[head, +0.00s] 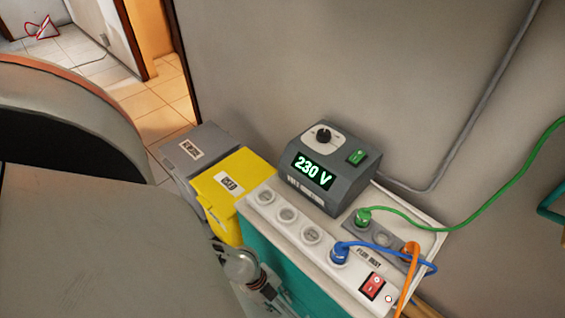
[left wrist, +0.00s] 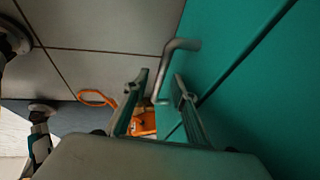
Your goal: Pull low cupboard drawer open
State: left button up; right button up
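The low cupboard (head: 262,247) is teal with a white top and stands against the wall in the head view. In the left wrist view its teal front (left wrist: 255,85) fills the right side, with dark seams between panels. A grey metal bar handle (left wrist: 168,62) sticks out from this front. My left gripper (left wrist: 160,82) is open, its two fingers on either side of the handle's near part; I cannot tell whether they touch it. In the head view my left gripper (head: 265,288) is low beside the cupboard's front, partly cut off. My right gripper is not in view.
A grey 230 V unit (head: 322,200) and a white socket strip (head: 313,236) with blue, green and orange cables sit on top. Yellow (head: 235,180) and grey bins (head: 190,150) stand left of the cupboard. An orange object (left wrist: 143,122) shows below the gripper.

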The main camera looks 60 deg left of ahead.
pick_arm(q)
grip_shut()
jog(key=shift+s, duration=0.1)
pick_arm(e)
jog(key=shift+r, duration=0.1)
